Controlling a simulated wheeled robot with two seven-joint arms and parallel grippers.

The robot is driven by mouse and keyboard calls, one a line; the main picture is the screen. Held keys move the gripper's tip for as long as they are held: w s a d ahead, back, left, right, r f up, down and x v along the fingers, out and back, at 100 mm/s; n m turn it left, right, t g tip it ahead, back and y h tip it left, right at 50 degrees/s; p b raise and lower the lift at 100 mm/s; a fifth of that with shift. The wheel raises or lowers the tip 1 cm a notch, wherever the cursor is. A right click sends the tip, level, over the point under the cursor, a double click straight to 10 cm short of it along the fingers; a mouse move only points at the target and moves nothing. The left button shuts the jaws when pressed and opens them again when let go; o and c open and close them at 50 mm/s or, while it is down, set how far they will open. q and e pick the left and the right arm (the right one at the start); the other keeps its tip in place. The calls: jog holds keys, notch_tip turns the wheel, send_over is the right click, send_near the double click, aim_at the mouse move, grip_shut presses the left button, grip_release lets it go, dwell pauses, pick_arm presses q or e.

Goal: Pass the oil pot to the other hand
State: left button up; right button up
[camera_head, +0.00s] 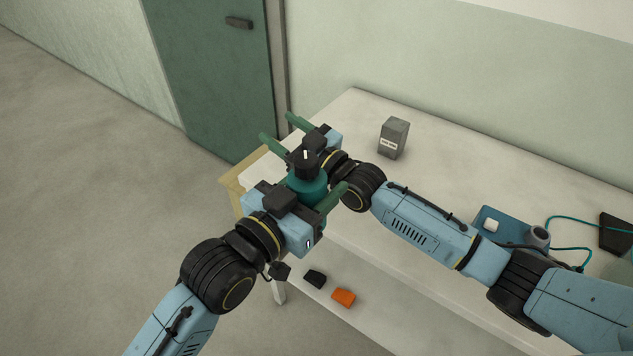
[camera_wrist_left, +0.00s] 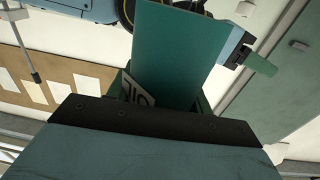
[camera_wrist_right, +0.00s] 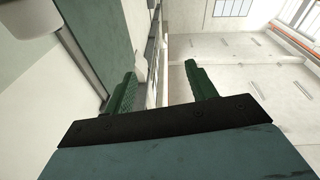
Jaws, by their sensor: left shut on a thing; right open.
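The oil pot (camera_head: 307,188) is a teal pot with a black top. My left gripper (camera_head: 322,197) is shut on it and holds it up in front of the table's near left end. In the left wrist view the teal pot (camera_wrist_left: 178,55) fills the middle, with part of a white label showing. My right gripper (camera_head: 284,132) is open and empty, just beyond the pot's black top, its fingers pointing left. In the right wrist view the open fingers (camera_wrist_right: 160,90) have nothing between them. The pot's lower part is hidden by my left gripper.
A grey labelled box (camera_head: 393,138) stands on the white table (camera_head: 450,165). A blue device (camera_head: 502,226) with a teal cable is at the right. A black item (camera_head: 315,279) and an orange item (camera_head: 343,297) lie on the lower shelf. The floor at left is clear.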

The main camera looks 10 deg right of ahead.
jog(key=s+f+m+g+h, duration=0.1)
jog(key=s+f+m+g, duration=0.1)
jog(key=s+f, duration=0.8)
jog(key=s+f+m+g+h, duration=0.1)
jog(key=s+f+m, duration=0.1)
jog(key=s+f, duration=0.8)
jog(key=s+d+f+m+g+h, duration=0.15)
jog(key=d+f, duration=0.25)
jog(key=f, duration=0.4)
jog(key=s+d+f+g+h, duration=0.1)
jog(key=s+d+f+h, duration=0.2)
jog(key=f, duration=0.5)
jog(key=s+d+f+g+h, duration=0.1)
jog(key=d+f+g+h, duration=0.1)
jog(key=d+f, duration=0.45)
jog(key=s+d+f+g+h, duration=0.1)
jog(key=s+f+g, duration=0.1)
jog(key=s+f, duration=0.3)
jog(key=s+d+f+m+g+h, duration=0.1)
jog(key=s+d+f+g, duration=0.1)
jog(key=s, duration=1.2)
jog(key=s+d+f+g+h, duration=0.1)
jog(key=s+f+g, duration=0.2)
jog(key=s+f, duration=0.4)
jog(key=s, duration=0.3)
jog(key=shift+s+d+f, duration=0.15)
jog(key=shift+s+f, duration=0.1)
jog(key=shift+f, duration=0.05)
jog(key=shift+g+h, duration=0.25)
